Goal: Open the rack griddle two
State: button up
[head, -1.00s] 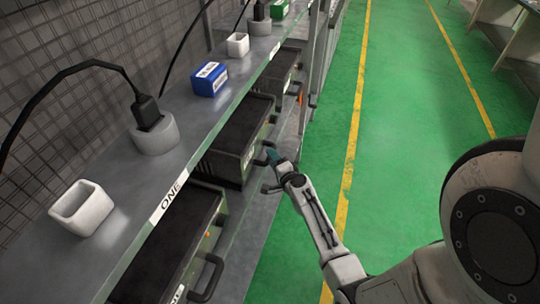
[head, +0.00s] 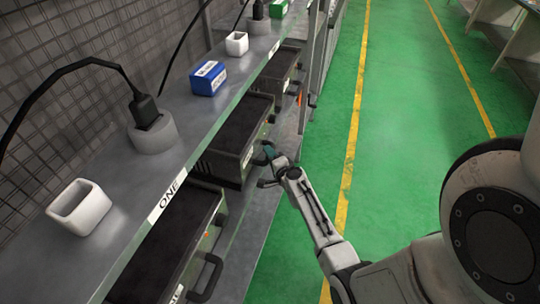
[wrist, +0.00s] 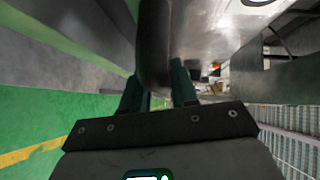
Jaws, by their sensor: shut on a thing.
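The middle rack griddle (head: 238,128) is a dark, flat-topped drawer unit under the metal shelf, beyond the shelf edge marked ONE. It juts out from under the shelf. My gripper (head: 267,156) is at its front, at handle height, in the head view. In the wrist view my gripper (wrist: 157,88) has its two teal fingers on either side of a thick dark handle bar (wrist: 154,45), shut on it. No label for two is readable in either view. The far end of the handle is hidden by my fingers.
The nearer griddle (head: 172,245), with a black handle (head: 207,278), lies below the ONE label (head: 172,188). Another griddle (head: 280,68) stands farther along. A blue box (head: 208,77) and a white square cup (head: 80,207) are on the shelf. The green floor (head: 400,150) is clear.

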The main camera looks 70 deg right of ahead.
grip_shut()
jog(key=shift+s+f, duration=0.15)
jog(key=shift+s, duration=0.3)
jog(key=s+d+b, duration=0.1)
jog(key=s+b, duration=0.5)
jog(key=s, duration=1.2)
jog(key=shift+s+d+b, duration=0.15)
jog(key=shift+d+b, duration=0.05)
jog(key=shift+b, duration=0.2)
jog(key=o, duration=0.7)
grip_release()
jog(key=shift+o, duration=0.2)
